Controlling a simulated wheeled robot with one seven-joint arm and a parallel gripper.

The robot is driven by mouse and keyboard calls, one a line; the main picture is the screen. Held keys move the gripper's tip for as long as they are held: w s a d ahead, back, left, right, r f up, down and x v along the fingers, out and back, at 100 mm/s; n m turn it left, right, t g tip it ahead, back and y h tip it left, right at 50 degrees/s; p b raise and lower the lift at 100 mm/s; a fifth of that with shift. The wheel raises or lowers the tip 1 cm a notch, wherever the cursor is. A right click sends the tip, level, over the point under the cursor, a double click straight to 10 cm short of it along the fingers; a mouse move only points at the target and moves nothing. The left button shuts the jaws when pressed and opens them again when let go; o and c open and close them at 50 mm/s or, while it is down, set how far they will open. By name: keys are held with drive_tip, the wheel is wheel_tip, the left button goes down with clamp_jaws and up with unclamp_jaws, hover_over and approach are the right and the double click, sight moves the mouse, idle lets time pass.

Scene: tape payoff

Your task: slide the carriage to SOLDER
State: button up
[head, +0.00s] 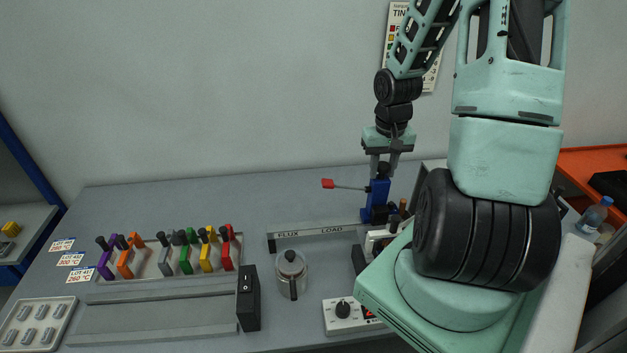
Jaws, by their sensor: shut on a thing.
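The blue carriage (379,190) stands upright at the back of the bench, just right of the LOAD label on a grey rail (310,233). The rail also carries the word FLUX at its left end. No SOLDER label shows; the rail's right part is hidden by my arm. A thin arm with a red tip (328,184) reaches left from the carriage. My gripper (384,168) points down over the carriage, its fingers shut on the dark knob at the carriage's top.
A metal pot (290,272) stands in front of the rail. A control box with a dial (343,311) and a black switch box (248,297) are nearby. Several coloured holders (185,259) stand left. A bottle (595,214) is far right. The bench's back left is clear.

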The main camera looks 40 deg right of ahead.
drive_tip(key=o, duration=0.8)
drive_tip(key=shift+o, duration=0.2)
drive_tip(key=shift+r, duration=0.15)
wheel_tip(320, 180, up, 7)
drive_tip(key=p, duration=0.7)
